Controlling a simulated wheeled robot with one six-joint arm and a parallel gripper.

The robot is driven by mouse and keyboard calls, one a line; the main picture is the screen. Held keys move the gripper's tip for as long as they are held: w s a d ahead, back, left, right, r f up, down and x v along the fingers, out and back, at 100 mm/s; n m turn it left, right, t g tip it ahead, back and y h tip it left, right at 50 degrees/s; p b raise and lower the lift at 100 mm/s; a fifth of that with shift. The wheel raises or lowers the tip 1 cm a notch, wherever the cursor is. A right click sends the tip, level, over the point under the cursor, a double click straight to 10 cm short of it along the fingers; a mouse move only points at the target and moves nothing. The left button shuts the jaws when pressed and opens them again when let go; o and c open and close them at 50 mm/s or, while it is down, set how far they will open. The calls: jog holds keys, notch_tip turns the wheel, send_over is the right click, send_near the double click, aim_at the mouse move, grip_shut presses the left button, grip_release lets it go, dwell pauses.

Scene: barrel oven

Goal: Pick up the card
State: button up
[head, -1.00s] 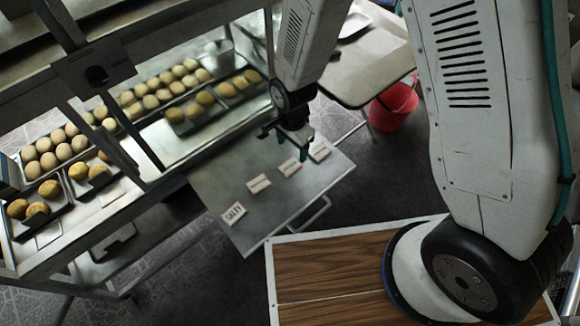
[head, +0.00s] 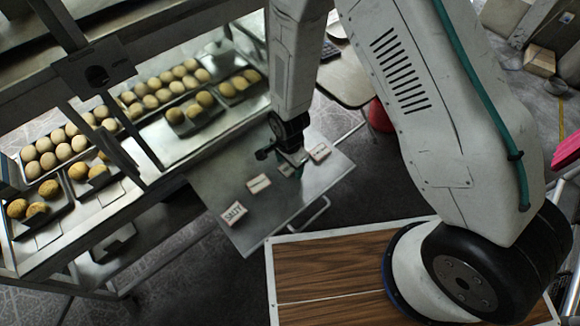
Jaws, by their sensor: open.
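Several small white cards with red edging lie on the steel shelf. The nearest card (head: 234,213) reads "SALTY". A second card (head: 259,183) lies behind it, its print too small to read. A third card (head: 284,169) is partly hidden by my gripper. The farthest card (head: 319,152) lies to the right of my gripper. My gripper (head: 282,164) points down over the third card, with its green-tipped fingers apart and nothing seen between them. I cannot tell whether the fingers touch the card.
The steel shelf (head: 280,211) sticks out from a metal rack with trays of round buns (head: 62,152) on the left. A wood-patterned surface (head: 330,265) lies in front of it. A beige table (head: 345,80) and a red bucket (head: 380,115) stand behind my arm.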

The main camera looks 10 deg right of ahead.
jog(key=c, duration=1.1)
jog(key=shift+o, duration=0.2)
jog(key=shift+r, duration=0.1)
